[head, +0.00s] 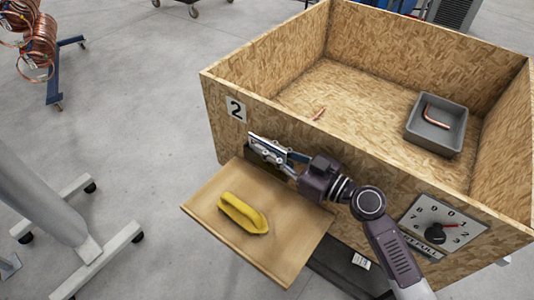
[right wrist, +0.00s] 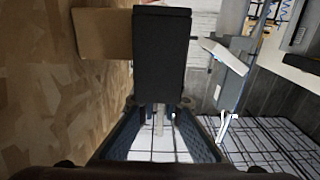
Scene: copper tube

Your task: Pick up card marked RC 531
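My right gripper (head: 270,150) is at the front wall of the wooden crate (head: 345,160), just above the tan shelf. In the head view a dark block (head: 266,153) is at its fingertips. In the right wrist view the two fingers (right wrist: 160,108) stand apart, with the dark block (right wrist: 162,55) at their tips; I cannot tell whether they touch it. A small white card (head: 361,261) is low in front of the crate, below the dial; its writing is too small to read. No card marked RC 531 can be made out. My left gripper is not in view.
A yellow object (head: 243,212) lies on the tan shelf (head: 285,247). A dial (head: 436,232) is on the crate front. Inside the crate is a grey tray (head: 412,128) with a bent copper tube (head: 436,120). Copper coils (head: 38,45) stand far left.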

